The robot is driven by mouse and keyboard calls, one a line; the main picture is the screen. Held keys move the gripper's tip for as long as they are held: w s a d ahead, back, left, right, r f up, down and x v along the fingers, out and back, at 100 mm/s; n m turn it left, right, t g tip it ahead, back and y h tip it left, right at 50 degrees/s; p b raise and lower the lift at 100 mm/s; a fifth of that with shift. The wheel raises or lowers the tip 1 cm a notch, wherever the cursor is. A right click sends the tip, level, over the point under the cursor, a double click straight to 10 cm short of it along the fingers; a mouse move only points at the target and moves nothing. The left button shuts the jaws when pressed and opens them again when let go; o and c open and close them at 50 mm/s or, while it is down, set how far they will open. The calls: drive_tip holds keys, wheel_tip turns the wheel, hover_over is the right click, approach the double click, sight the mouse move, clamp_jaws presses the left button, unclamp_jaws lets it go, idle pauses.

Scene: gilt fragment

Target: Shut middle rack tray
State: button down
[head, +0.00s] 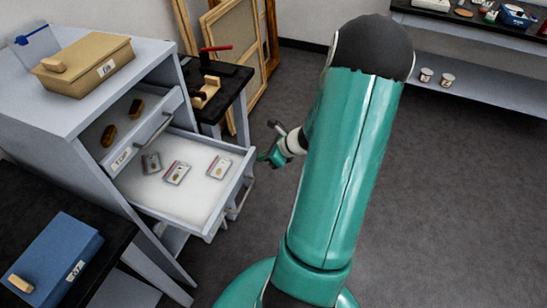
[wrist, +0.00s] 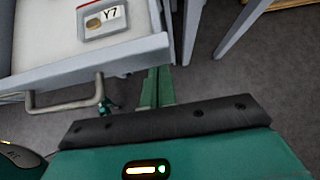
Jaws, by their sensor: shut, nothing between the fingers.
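The grey rack (head: 60,110) stands at the left, with a drawer labelled TOP (head: 122,160) partly out. Below it a white-floored tray (head: 185,205), apparently the middle one, is pulled far out. It holds several small labelled packets (head: 177,172). In the wrist view its front wall (wrist: 110,57) and bar handle (wrist: 65,106) show at the left, with one packet marked Y7 (wrist: 102,18). My gripper (head: 268,157) is shut and empty, near the tray's front right corner. In the wrist view its green fingers (wrist: 157,88) point just right of the handle; contact cannot be told.
A tan box (head: 85,65) sits on the rack top. A blue box (head: 60,255) lies on the dark surface at front left. A black bench (head: 225,85) stands behind the tray. A shelf (head: 480,85) is at the back right. The grey floor at right is clear.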

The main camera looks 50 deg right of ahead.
drive_tip(key=shift+w+a, duration=0.15)
approach(190, 140)
drive_tip(key=x, duration=0.4)
drive_tip(key=shift+f, duration=0.6)
drive_tip(key=shift+w+a+r, duration=0.15)
drive_tip(key=shift+w, duration=0.15)
